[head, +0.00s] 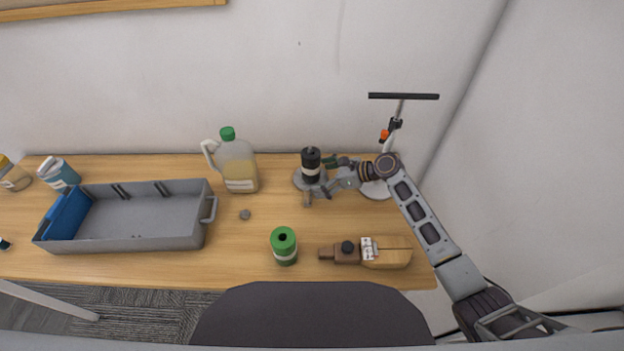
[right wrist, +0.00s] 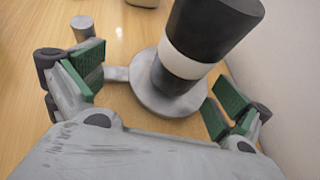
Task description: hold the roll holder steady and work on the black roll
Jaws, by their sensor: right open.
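The black roll (head: 311,160) with a white band stands upright on the grey roll holder (head: 299,182) near the back of the table. In the right wrist view the black roll (right wrist: 215,25) rises from the holder's round base (right wrist: 145,93), and a short bar with a small post (right wrist: 82,27) extends left. My right gripper (head: 321,179) reaches in from the right and is open. Its green-padded fingers lie to either side of the roll's lower part in the wrist view, with gaps showing. My left gripper is not in view.
A green roll (head: 284,246) and a wooden tool (head: 388,253) lie nearer the front edge. A jug (head: 237,165) stands left of the holder, and a grey crate (head: 140,244) is farther left. A stand with a black crossbar (head: 404,96) is behind my right arm.

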